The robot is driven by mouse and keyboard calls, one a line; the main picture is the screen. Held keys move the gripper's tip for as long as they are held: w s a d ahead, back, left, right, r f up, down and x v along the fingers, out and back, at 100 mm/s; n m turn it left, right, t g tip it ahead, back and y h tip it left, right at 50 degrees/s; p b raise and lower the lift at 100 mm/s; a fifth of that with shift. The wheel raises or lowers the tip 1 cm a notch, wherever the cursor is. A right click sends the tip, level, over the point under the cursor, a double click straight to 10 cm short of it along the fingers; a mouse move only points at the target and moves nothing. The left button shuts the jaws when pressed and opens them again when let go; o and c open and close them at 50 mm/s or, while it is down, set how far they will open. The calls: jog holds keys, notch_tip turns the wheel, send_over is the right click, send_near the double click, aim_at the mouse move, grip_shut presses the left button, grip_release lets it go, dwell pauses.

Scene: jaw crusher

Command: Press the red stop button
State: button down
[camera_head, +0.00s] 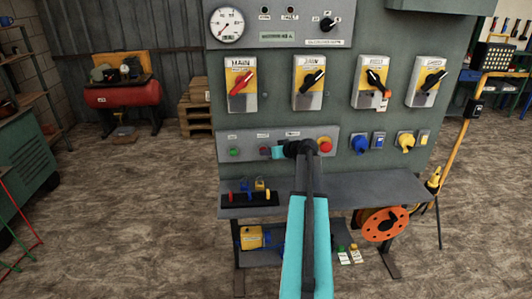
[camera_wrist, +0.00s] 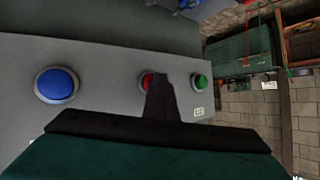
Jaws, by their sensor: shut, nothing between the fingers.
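A small red button (camera_wrist: 147,80) is on the grey control panel between a blue button (camera_wrist: 56,85) and a green button (camera_wrist: 201,80) in the wrist view. My gripper (camera_wrist: 161,80) is shut and empty. Its dark fingers stand in front of the red button and hide part of it. I cannot tell whether they touch it. In the head view the red button (camera_head: 264,151) sits just left of my wrist, beside the green button (camera_head: 234,152). My arm hides the blue button there. A red mushroom button (camera_head: 325,145) on yellow is at the panel's right end.
Above the panel are several yellow-and-grey rotary switches (camera_head: 311,83) and a gauge (camera_head: 227,24). A blue plug socket (camera_head: 360,145) and a yellow one (camera_head: 405,142) are on the right. A shelf (camera_head: 375,187) juts out below, with padlocks (camera_head: 250,191) on it.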

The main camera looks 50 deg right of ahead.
jog(key=shift+r+b, duration=0.15)
jog(key=shift+b, duration=0.4)
jog(key=shift+s, duration=0.1)
jog(key=s+a+b, duration=0.2)
jog(key=s+a, duration=0.2)
jog(key=shift+s, duration=0.3)
dwell(0.6)
dwell(0.5)
